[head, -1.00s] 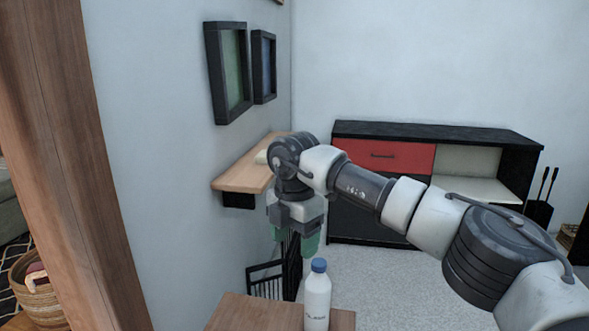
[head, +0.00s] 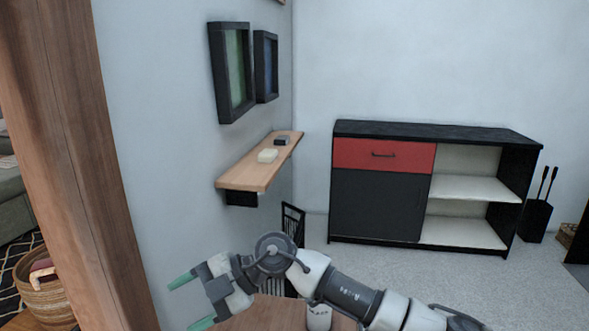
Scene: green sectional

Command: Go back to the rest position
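My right arm comes in from the right along the bottom of the head view. Its gripper (head: 190,303) points left, with the two green fingertips spread apart and nothing between them. It is in front of the wall, by the left edge of the small wooden table (head: 265,318). A white bottle (head: 319,318) stands on that table behind my arm; its top is hidden by the arm. My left gripper is not in view.
A wooden wall shelf (head: 250,175) holds a pale block (head: 267,156) and a small dark item. A black cabinet with a red drawer (head: 384,155) stands at the back wall. A wooden post (head: 75,170) and a basket (head: 45,295) are at left.

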